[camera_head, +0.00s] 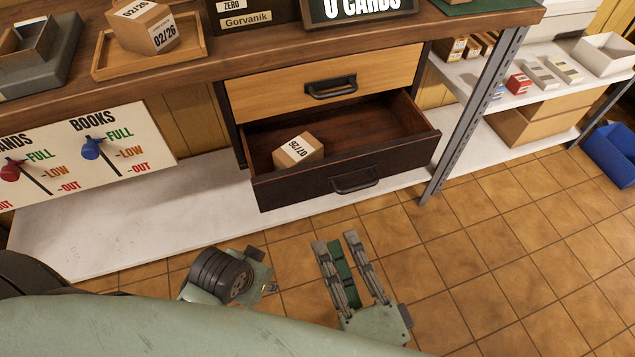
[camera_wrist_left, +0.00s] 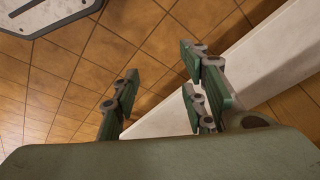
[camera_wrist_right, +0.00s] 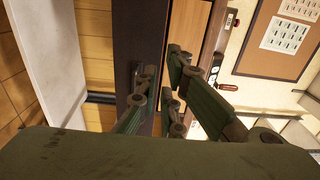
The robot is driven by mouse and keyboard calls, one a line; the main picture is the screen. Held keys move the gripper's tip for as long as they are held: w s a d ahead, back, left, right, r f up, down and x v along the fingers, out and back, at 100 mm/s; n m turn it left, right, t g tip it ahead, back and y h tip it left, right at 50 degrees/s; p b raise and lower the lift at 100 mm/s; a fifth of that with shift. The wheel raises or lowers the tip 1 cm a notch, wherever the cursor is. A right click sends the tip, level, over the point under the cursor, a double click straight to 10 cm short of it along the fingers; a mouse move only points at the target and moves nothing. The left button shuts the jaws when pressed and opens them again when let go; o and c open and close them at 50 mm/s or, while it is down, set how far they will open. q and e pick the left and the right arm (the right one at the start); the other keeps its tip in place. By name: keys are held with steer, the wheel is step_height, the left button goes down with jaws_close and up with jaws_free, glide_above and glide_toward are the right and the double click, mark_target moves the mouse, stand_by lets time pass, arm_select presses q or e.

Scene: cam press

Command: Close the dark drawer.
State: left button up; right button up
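The dark drawer (camera_head: 310,188) is pulled out below a closed light wood drawer (camera_head: 290,88). Its front has a dark bar handle (camera_head: 354,181), and a small cardboard box (camera_head: 297,151) marked 07/26 lies inside. My right gripper (camera_head: 336,242) is in front of and below the drawer front, apart from it, with fingers toward it. In the right wrist view its fingers (camera_wrist_right: 160,80) are spread and empty, and the dark drawer front (camera_wrist_right: 134,30) is ahead. My left gripper's fingers (camera_wrist_left: 160,75) are spread and empty above the floor. They cannot be made out in the head view.
A white low shelf (camera_head: 130,215) runs beneath the counter. A grey metal post (camera_head: 470,120) stands right of the drawer. A board with sliders (camera_head: 85,150) hangs at left. A blue bin (camera_head: 610,153) is at far right. The tiled floor before the drawer is clear.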

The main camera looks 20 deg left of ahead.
mark_target(307, 173)
steer(key=b+x, duration=0.2)
steer(key=x, duration=1.1)
jaws_close()
steer(key=shift+w+a, duration=0.25)
arm_select(q)
steer(key=v, duration=0.5)
steer(key=shift+a+r, duration=0.15)
arm_select(e)
steer(key=shift+w, duration=0.1)
